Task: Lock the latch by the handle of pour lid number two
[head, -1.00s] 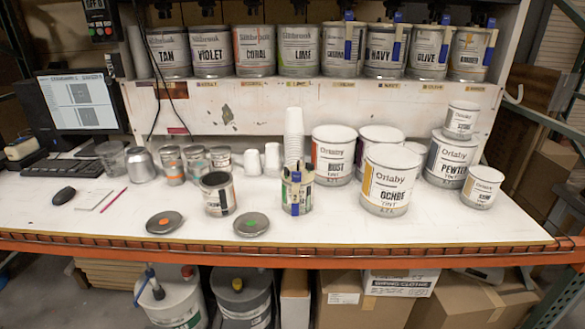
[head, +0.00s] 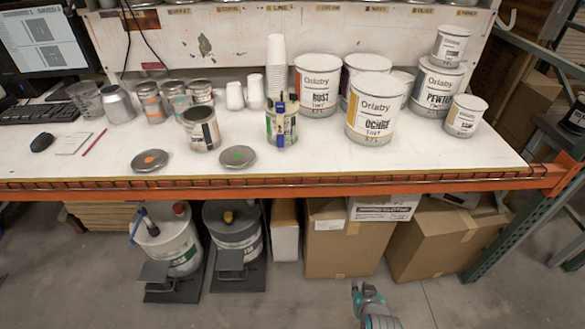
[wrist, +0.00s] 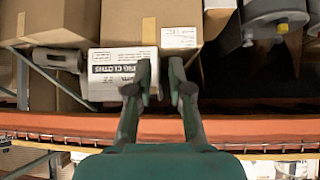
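The left pail (head: 170,240) has a lid with a blue handle and a red cap. The right pail (head: 235,230) has a dark lid with a yellow cap. I cannot read a number on either lid, and the latches are too small to make out. A grey lid with a yellow cap (wrist: 282,27) shows at the top right of the wrist view. My gripper (wrist: 159,78) is open and empty, apart from the pails. Its arm (head: 372,305) shows low in the head view.
The bench's orange front beam (head: 300,188) runs above the pails; it also crosses the wrist view (wrist: 250,130). Cardboard boxes (head: 340,245) stand right of the pails. Paint cans (head: 375,108) and loose lids are on the bench top.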

